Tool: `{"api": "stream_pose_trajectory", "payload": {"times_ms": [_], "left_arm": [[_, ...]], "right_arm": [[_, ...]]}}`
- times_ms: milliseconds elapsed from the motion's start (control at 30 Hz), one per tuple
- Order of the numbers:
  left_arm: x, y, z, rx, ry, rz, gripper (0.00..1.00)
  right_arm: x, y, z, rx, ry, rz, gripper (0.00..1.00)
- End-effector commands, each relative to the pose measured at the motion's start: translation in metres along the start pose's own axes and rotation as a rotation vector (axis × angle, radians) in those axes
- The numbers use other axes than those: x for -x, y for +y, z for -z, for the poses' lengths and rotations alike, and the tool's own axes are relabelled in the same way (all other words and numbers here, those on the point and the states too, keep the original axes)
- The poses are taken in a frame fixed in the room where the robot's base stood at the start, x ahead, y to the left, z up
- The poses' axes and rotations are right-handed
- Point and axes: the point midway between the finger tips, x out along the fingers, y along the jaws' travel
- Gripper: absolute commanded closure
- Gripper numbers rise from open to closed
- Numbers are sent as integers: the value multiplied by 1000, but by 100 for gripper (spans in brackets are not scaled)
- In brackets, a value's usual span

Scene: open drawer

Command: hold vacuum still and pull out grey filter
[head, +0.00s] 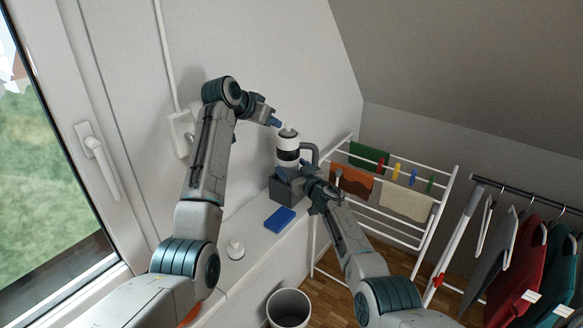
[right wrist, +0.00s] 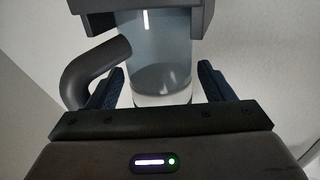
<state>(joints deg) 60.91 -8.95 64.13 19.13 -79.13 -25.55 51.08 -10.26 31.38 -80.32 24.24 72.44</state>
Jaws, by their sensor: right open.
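The vacuum (head: 287,157) stands upright, a white and black cylinder with a dark handle (head: 311,150) on its right side. A pale grey piece, seemingly the filter (head: 288,132), sits on its top. My left gripper (head: 276,122) is beside and slightly above this piece, at its left; its jaw gap is too small to read. My right gripper (head: 304,171) is at the vacuum's lower right side. In the right wrist view its open fingers lie either side of the clear cylinder (right wrist: 160,70), with the curved handle (right wrist: 92,72) to the left; contact is not clear.
The vacuum is on a dark grey block (head: 288,190) on a white ledge (head: 257,245). A blue sponge-like block (head: 280,219) and a small white object (head: 235,250) lie nearer. A bin (head: 289,307) stands below; a drying rack (head: 385,200) is at right.

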Motion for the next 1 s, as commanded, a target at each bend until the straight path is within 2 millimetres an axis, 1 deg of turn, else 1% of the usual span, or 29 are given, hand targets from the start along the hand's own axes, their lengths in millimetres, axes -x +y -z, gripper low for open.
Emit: {"api": "stream_pose_trajectory", "payload": {"times_ms": [100, 233, 633, 767, 800, 867, 900, 967, 1000], "left_arm": [[0, 0, 0, 0, 0, 0, 64], [0, 0, 0, 0, 0, 0, 64], [0, 0, 0, 0, 0, 0, 64], [0, 0, 0, 0, 0, 0, 64], [0, 0, 0, 0, 0, 0, 64], [0, 0, 0, 0, 0, 0, 64], [0, 0, 0, 0, 0, 0, 64], [0, 0, 0, 0, 0, 0, 64], [0, 0, 0, 0, 0, 0, 64]], "right_arm": [[-6, 0, 1, -2, 0, -1, 25], [-10, 0, 0, -1, -2, -3, 25], [-11, 1, 0, 0, -2, -6, 25], [-11, 1, 0, 0, -2, -6, 51], [-11, 1, 0, 0, -2, -6, 59], [-11, 1, 0, 0, -2, -6, 70], [-11, 1, 0, 0, -2, -6, 78], [-11, 1, 0, 0, -2, -6, 90], [-11, 1, 0, 0, -2, -6, 92]]}}
